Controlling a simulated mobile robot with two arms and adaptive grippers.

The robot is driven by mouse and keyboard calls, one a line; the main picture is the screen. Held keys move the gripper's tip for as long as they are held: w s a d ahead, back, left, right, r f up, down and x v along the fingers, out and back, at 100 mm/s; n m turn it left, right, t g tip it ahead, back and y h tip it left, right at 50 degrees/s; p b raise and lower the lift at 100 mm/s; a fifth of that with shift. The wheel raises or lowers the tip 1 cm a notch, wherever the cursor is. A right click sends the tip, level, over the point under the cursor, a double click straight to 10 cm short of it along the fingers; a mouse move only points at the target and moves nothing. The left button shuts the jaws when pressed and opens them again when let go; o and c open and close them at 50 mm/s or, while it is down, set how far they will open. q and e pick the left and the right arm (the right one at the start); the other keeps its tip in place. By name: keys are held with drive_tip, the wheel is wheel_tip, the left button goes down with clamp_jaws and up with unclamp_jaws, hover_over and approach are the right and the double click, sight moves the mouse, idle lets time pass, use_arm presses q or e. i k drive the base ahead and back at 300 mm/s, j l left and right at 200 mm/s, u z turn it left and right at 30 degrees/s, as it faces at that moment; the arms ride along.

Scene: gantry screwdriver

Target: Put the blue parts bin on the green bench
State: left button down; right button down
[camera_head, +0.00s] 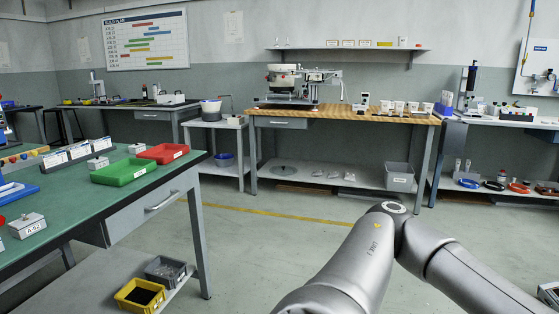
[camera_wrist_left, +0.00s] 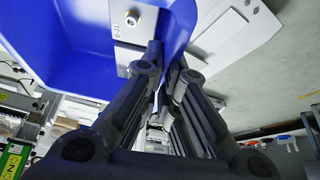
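The bin's far parts are cut off by the frame. I cannot make out the bin or my left gripper in the head view. The green bench (camera_head: 75,212) stands at the left of the head view. A grey arm of mine shows at the lower right there, but its gripper is out of view.
A red tray (camera_head: 164,153) and a green tray (camera_head: 124,171) sit near the bench's far right corner. Label holders, small grey boxes and a blue item (camera_head: 14,191) are further left. The bench's front right area is clear. A yellow bin (camera_head: 139,294) is below.

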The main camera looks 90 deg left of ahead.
sight(76, 200)
drive_tip(key=l+u, duration=0.15)
drive_tip(key=u, duration=1.25)
